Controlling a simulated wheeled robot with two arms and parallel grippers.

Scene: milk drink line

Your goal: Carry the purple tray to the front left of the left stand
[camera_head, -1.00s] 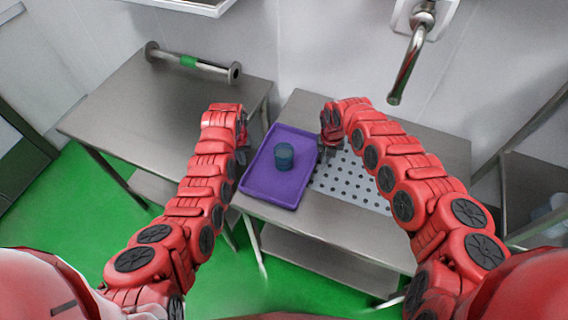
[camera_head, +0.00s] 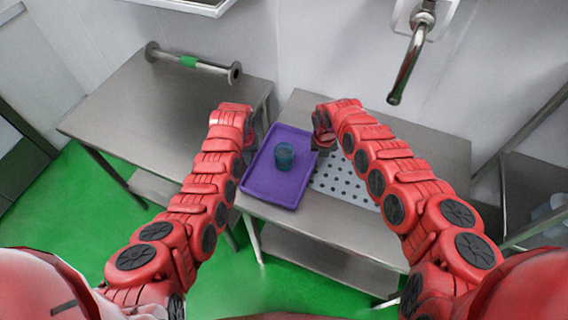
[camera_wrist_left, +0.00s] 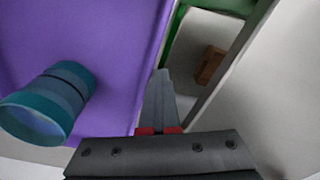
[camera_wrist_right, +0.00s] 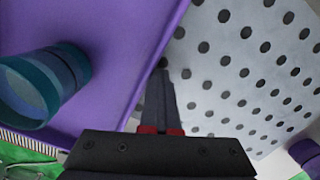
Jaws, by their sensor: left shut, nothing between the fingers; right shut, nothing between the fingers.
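The purple tray (camera_head: 262,184) lies on the right steel stand (camera_head: 325,228), at its left end. A teal cup (camera_head: 284,157) stands on the tray. I cannot tell whether either touches the tray. Both are empty.
A perforated plate (camera_head: 345,183) is right of the tray. A steel pipe with a green band (camera_head: 190,62) runs along the left stand's back. A faucet (camera_head: 408,65) hangs at the back right. A narrow gap separates the stands. The left stand's front is clear.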

